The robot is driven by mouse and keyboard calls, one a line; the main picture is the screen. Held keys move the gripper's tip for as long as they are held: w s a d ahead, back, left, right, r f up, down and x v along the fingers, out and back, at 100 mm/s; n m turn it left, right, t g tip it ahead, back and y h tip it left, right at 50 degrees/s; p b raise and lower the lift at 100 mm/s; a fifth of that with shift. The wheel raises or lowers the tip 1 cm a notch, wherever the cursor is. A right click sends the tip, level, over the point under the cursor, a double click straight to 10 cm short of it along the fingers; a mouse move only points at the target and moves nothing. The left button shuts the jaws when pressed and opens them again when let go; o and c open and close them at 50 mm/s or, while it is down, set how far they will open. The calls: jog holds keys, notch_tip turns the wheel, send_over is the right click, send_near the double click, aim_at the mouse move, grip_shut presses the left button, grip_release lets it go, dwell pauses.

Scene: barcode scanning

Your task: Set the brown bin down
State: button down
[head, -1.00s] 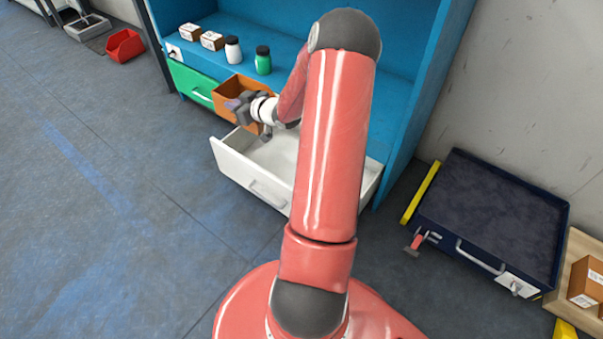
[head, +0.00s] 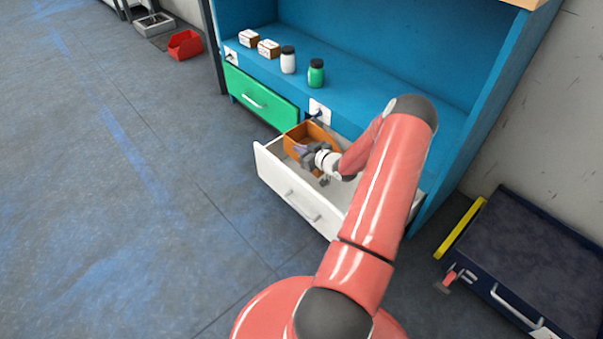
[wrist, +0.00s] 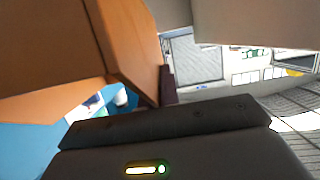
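The brown bin (head: 295,133) is at the left end of the open white drawer (head: 287,196) in the head view. It sits low, inside or just above the drawer; I cannot tell if it touches the bottom. My gripper (head: 303,152) is at the bin's near right wall and appears shut on it. In the wrist view the brown bin (wrist: 50,45) fills the upper left, tilted in the picture, with a dark finger (wrist: 168,85) against its wall. The other finger is not clearly seen.
The blue shelf (head: 375,105) above the drawer holds two small boxes (head: 258,42), a white jar (head: 288,62) and a green jar (head: 316,74). A green drawer (head: 260,97) is shut at left. A dark blue case (head: 530,265) is at right.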

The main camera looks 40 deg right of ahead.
notch_tip(320, 180, down, 11)
jog(key=shift+f+b, duration=0.2)
jog(key=shift+b, duration=0.25)
jog(key=shift+f, duration=0.1)
jog(key=shift+f, duration=0.15)
jog(key=c, duration=1.6)
grip_release()
jog(key=shift+c, duration=0.2)
